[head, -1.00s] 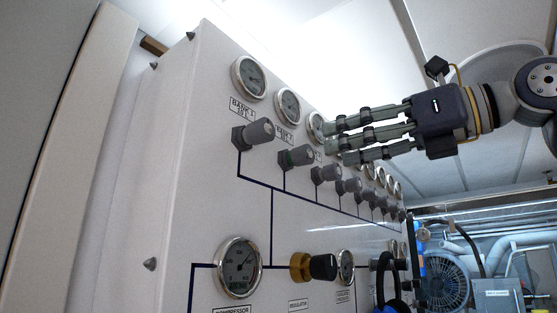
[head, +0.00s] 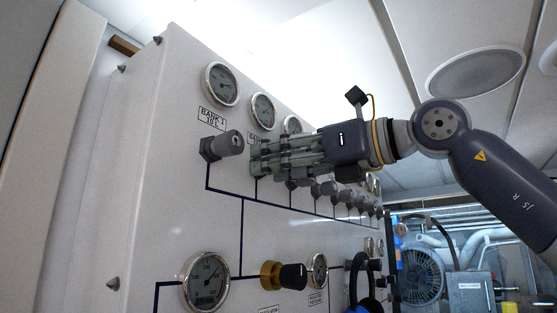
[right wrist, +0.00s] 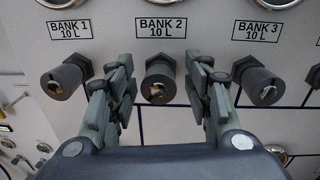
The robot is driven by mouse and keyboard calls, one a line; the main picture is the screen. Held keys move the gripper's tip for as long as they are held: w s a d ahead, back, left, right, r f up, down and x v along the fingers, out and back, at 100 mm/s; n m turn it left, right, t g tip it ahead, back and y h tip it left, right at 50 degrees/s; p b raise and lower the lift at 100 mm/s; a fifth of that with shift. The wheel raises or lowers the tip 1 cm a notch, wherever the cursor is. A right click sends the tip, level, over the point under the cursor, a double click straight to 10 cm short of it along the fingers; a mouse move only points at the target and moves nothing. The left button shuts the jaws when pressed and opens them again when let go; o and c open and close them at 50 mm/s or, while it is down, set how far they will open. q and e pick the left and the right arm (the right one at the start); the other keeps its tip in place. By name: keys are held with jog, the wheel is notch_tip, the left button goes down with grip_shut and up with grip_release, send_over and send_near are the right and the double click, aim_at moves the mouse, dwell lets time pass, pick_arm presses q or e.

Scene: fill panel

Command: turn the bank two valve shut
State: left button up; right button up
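The bank two valve is a dark grey knob (right wrist: 159,80) under the "BANK 2 10 L" label (right wrist: 162,28) in the right wrist view. My right gripper (right wrist: 160,90) is open, with one set of fingers on each side of this knob. Clear gaps show between fingers and knob. In the head view my right gripper (head: 262,157) reaches in from the right, and its fingers hide the bank two valve. The bank one valve (head: 222,146) is just left of the fingertips; it also shows in the right wrist view (right wrist: 62,80). My left gripper is not in view.
The bank three valve (right wrist: 263,86) is close to the right-hand fingers. Gauges (head: 263,110) line the white panel (head: 150,190) above the valves. A brass-and-black regulator knob (head: 284,275) and a compressor gauge (head: 206,282) are lower down.

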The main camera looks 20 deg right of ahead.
jog(key=shift+a, duration=0.2)
jog(key=c, duration=0.9)
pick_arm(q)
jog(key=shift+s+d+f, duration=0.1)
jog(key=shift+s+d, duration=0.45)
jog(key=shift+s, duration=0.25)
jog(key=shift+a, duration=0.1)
